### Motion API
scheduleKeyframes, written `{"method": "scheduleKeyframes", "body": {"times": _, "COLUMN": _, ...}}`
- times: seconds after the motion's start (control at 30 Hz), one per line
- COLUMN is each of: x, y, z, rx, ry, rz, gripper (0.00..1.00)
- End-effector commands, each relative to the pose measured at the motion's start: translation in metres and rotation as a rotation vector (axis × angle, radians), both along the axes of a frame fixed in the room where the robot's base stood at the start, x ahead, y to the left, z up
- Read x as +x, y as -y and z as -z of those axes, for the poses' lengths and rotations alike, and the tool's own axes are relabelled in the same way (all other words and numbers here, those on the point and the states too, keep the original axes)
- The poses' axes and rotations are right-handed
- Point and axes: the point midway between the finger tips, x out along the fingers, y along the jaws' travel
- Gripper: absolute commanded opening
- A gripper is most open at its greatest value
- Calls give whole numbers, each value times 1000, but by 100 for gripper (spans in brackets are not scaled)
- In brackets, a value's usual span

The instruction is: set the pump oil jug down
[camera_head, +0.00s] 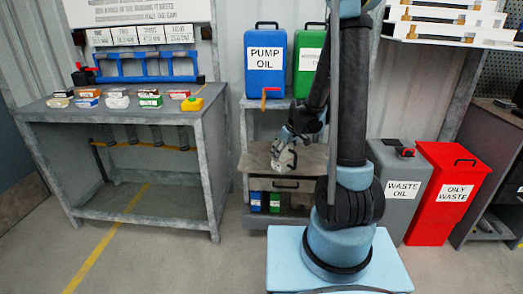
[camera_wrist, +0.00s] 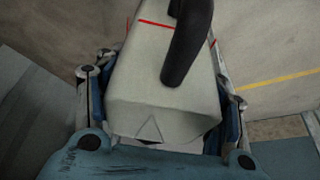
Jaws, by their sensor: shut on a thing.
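My gripper (camera_head: 291,140) is shut on a pale off-white jug (camera_head: 283,157). In the wrist view the jug (camera_wrist: 160,100) fills the space between the two blue-grey fingers (camera_wrist: 157,85). It has a black handle and a red line near its top edge in the picture. In the head view the jug is in front of the wooden-topped shelf (camera_head: 258,168) below the blue pump oil container (camera_head: 265,62). I cannot tell whether the jug touches that shelf. My arm hides part of the shelf's right side.
A green container (camera_head: 308,62) stands beside the blue one. A grey waste oil bin (camera_head: 402,190) and a red oily waste bin (camera_head: 447,192) stand at right. The floor at front left is clear.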

Motion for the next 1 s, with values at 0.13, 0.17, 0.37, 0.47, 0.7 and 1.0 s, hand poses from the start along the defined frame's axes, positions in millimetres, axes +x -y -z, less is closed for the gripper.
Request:
{"method": "scheduleKeyframes", "body": {"times": 0.13, "x": 25, "y": -24, "z": 0, "rx": 1, "ry": 0, "rz": -4, "gripper": 36}}
{"method": "scheduleKeyframes", "body": {"times": 0.17, "x": 29, "y": -29, "z": 0, "rx": 0, "ry": 0, "rz": -4, "gripper": 36}}
{"method": "scheduleKeyframes", "body": {"times": 0.37, "x": 58, "y": -55, "z": 0, "rx": 0, "ry": 0, "rz": -2, "gripper": 36}}
{"method": "scheduleKeyframes", "body": {"times": 0.47, "x": 67, "y": -64, "z": 0, "rx": 0, "ry": 0, "rz": -2, "gripper": 36}}
{"method": "scheduleKeyframes", "body": {"times": 0.7, "x": 76, "y": -72, "z": 0, "rx": 0, "ry": 0, "rz": -1, "gripper": 36}}
{"method": "scheduleKeyframes", "body": {"times": 1.0, "x": 102, "y": -96, "z": 7, "rx": -1, "ry": 0, "rz": -1, "gripper": 36}}
